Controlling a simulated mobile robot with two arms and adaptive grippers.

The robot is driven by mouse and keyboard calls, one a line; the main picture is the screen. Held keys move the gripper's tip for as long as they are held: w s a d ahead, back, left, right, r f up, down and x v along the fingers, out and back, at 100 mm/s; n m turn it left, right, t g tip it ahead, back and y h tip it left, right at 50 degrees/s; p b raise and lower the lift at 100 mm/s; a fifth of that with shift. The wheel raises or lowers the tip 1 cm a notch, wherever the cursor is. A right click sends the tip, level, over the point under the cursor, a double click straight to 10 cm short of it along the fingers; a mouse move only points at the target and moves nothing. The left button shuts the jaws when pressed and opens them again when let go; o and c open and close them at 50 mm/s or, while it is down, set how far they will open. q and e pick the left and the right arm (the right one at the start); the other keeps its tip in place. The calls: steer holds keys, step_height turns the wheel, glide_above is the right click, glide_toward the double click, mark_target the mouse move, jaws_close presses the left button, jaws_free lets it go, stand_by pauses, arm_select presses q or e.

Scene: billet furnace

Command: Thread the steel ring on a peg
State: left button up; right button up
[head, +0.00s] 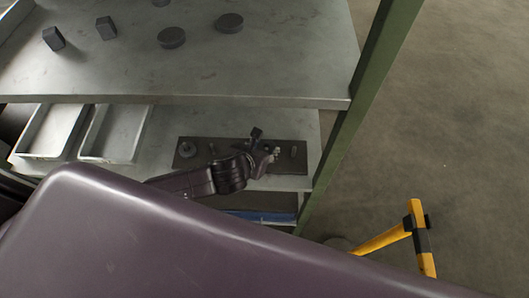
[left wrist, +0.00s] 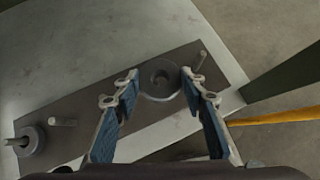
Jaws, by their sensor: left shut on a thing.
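My left gripper (head: 265,160) is over the right part of a dark peg plate (head: 228,146) on the lower shelf. In the left wrist view its two fingers (left wrist: 158,88) are shut on a grey steel ring (left wrist: 160,80), held flat at the fingertips. I cannot tell whether a peg stands inside the ring's hole. A bare upright peg (left wrist: 200,62) stands just right of the ring, and it also shows in the head view (head: 293,152). Another bare peg (left wrist: 62,122) stands to the left. Beside it a peg with a ring around it (left wrist: 30,140) is at the plate's left end.
The upper shelf (head: 270,75) overhangs behind and holds several dark billets and discs (head: 171,37). Two trays (head: 110,135) sit left of the plate. A green post (head: 360,100) stands close on the right. A yellow-black barrier (head: 418,235) is on the floor.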

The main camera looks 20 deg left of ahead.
arm_select(q)
steer(key=shift+w+a+b, duration=0.15)
steer(key=shift+w+b, duration=0.15)
steer(key=shift+w, duration=0.35)
steer(key=shift+w+a+b, duration=0.15)
steer(key=shift+w+b, duration=0.15)
steer(key=shift+w, duration=0.3)
steer(key=shift+f+b, duration=0.6)
steer(key=shift+f, duration=0.7)
steer(key=o, duration=1.6)
steer(key=shift+c, duration=0.2)
steer(key=shift+f, duration=0.15)
steer(key=v, duration=1.2)
